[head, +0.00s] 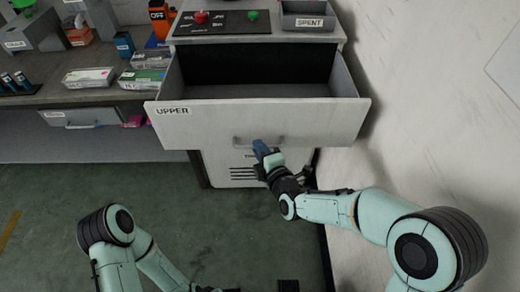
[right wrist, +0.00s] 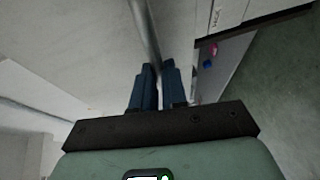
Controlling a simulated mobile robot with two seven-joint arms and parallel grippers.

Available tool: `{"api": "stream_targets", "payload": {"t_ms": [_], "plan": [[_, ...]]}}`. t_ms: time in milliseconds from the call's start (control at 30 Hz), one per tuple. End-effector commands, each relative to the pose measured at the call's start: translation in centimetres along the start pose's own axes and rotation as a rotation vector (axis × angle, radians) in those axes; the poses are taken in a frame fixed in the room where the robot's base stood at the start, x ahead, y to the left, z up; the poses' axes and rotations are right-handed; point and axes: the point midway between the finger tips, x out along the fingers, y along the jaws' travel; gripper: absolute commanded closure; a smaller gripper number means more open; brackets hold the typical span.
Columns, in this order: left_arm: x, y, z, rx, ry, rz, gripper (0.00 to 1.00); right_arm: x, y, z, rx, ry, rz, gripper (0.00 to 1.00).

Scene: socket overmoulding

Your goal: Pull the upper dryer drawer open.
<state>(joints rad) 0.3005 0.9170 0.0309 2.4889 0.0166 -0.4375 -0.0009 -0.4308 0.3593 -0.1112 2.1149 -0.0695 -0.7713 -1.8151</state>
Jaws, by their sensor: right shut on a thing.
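The upper dryer drawer (head: 230,120), labelled UPPER, is pulled well out of the dryer cabinet in the head view. Its inside shows dark and looks empty. Its bar handle (head: 240,141) runs across the lower front face; the bar also shows in the right wrist view (right wrist: 144,30). My right gripper (head: 262,150) is at the handle, its blue fingers (right wrist: 157,82) closed around the bar in the right wrist view. My left arm shows at the lower left of the head view; its gripper is mostly out of frame at the bottom edge, and its fingers cannot be made out.
The dryer top holds a dark panel with a red button (head: 201,17) and a green button (head: 252,15), and a grey SPENT tray (head: 308,22). A bench (head: 60,97) with boxes stands at left. A pale wall (head: 430,110) is close at right. The green floor is open.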

Motion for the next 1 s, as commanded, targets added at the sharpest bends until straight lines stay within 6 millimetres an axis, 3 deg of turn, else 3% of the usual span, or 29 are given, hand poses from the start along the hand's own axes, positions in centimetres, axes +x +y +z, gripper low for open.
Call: {"api": "stream_targets", "payload": {"t_ms": [167, 200, 233, 267, 667, 767, 1000], "plan": [[0.0, 0.0, 0.0, 0.000, 0.000, 0.000, 0.57, 0.0, 0.0, 0.0, 0.000, 0.000, 0.001, 1.00], [0.0, 0.0, 0.0, 0.000, 0.000, 0.000, 0.57, 0.0, 0.0, 0.0, 0.000, 0.000, 0.001, 0.75], [0.0, 0.0, 0.0, 0.000, 0.000, 0.000, 0.57, 0.0, 0.0, 0.0, 0.000, 0.000, 0.001, 0.65], [0.0, 0.0, 0.0, 0.000, 0.000, 0.000, 0.57, 0.0, 0.0, 0.0, 0.000, 0.000, 0.001, 0.62], [-0.1, 0.0, 0.0, 0.000, -0.001, 0.000, 0.57, -0.8, 0.1, 0.0, 0.000, 0.000, 0.000, 0.62], [-0.1, 0.0, 0.1, 0.000, -0.002, 0.000, 0.57, -2.4, 0.1, 0.0, 0.000, 0.000, 0.001, 0.62], [-0.4, 0.1, 0.2, -0.001, -0.006, -0.001, 0.57, -8.2, 0.2, 0.0, 0.000, -0.001, 0.003, 0.62]]}}
